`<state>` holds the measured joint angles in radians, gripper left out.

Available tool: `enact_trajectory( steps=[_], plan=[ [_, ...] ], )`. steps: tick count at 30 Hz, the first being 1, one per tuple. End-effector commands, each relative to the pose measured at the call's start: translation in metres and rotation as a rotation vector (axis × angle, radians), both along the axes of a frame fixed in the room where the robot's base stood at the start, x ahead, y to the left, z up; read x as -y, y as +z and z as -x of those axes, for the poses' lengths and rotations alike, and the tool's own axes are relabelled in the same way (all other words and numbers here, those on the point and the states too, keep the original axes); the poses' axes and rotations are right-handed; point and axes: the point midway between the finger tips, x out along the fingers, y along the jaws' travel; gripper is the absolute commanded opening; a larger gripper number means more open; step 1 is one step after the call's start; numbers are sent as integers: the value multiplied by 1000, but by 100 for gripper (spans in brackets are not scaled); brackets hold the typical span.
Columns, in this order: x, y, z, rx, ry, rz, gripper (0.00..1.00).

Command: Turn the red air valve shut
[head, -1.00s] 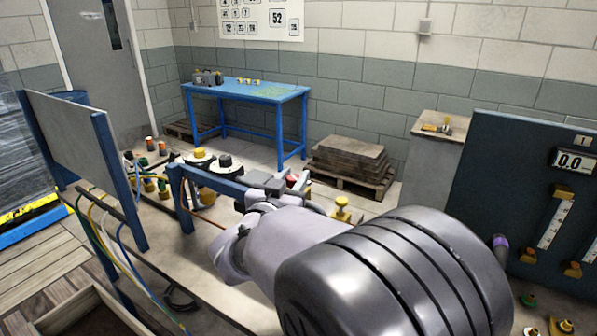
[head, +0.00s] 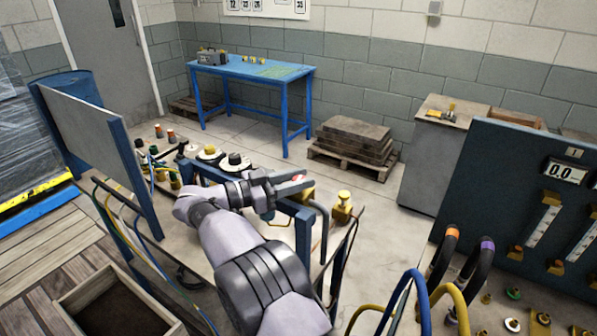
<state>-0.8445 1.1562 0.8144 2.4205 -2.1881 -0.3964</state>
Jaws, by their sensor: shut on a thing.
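The red air valve (head: 298,178) shows only as a small patch of red at the tip of my gripper (head: 286,185), in the middle of the head view. The jaws lie around it and hide most of it, and I see them shut on it. A yellow part (head: 307,194) shows just below and right of the jaws. The valve is at the blue rail (head: 295,208), which runs behind my wrist. How far the valve is turned cannot be told.
A yellow fitting (head: 343,207) stands to the right. Hoses (head: 421,300) loop in front at the right. A grey panel (head: 95,145) stands at left, a dark gauge panel (head: 485,185) at right.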

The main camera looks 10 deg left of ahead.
Motion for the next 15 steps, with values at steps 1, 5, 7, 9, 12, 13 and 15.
enact_trajectory(
  steps=[1,5,7,9,12,13,15],
  plan=[
    [0,2,-1,3,-16,0,0],
    [1,2,-1,4,-50,0,0],
    [1,2,-1,4,-61,0,0],
    [1,2,-1,3,-69,1,0],
    [1,2,-1,4,-76,0,0],
    [1,2,-1,4,-77,0,0],
    [1,2,-1,4,-78,0,0]
  ],
)
